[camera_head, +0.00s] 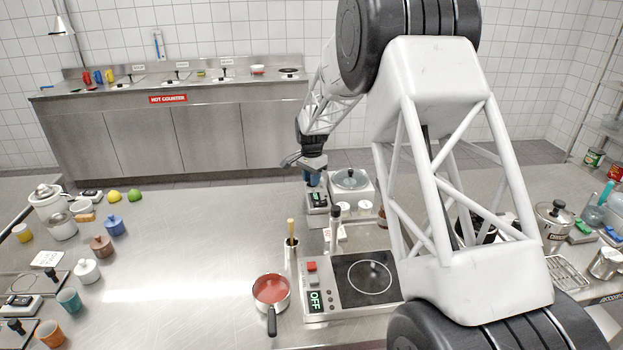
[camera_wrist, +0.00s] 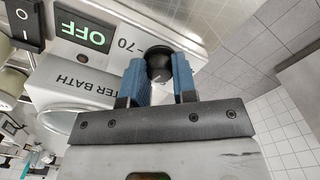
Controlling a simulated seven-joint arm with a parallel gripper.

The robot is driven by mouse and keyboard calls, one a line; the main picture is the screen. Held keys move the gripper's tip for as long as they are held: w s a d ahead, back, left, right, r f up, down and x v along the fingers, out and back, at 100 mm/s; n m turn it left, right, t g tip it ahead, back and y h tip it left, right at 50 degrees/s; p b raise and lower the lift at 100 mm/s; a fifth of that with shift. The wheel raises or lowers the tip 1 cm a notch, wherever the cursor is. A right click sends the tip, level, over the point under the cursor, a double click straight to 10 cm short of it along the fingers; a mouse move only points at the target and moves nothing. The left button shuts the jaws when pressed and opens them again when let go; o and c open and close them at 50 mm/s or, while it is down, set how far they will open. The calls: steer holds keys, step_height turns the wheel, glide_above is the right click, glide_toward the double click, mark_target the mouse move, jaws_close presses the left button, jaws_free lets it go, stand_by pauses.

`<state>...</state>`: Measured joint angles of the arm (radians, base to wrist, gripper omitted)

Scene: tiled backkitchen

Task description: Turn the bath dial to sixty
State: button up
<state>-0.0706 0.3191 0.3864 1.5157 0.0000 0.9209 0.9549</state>
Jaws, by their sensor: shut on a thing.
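The water bath (camera_head: 351,184) stands at the far edge of the near counter, with its control box (camera_head: 317,209) at the left. In the wrist view its front panel (camera_wrist: 75,70) carries the words "TER BATH" and a green display (camera_wrist: 84,33) that reads OFF. The black dial (camera_wrist: 158,66) sits between the two blue fingers of my gripper (camera_wrist: 160,75), which is shut on it. A printed "-70" shows beside the dial; its pointer and the rest of the scale are hidden. In the head view my gripper (camera_head: 312,180) is at the control box.
A hot plate (camera_head: 335,304), also showing OFF, and a red-filled saucepan (camera_head: 271,291) are nearer. A holder with a wooden-handled tool (camera_head: 291,250) stands left of the hot plate. Pots and cups line the left. The middle-left counter (camera_head: 190,240) is clear.

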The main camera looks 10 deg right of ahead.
steer(key=shift+m, duration=1.2)
steer(key=o, duration=0.9)
steer(key=shift+o, duration=0.2)
steer(key=shift+r, duration=0.1)
steer(key=shift+r, duration=3.85)
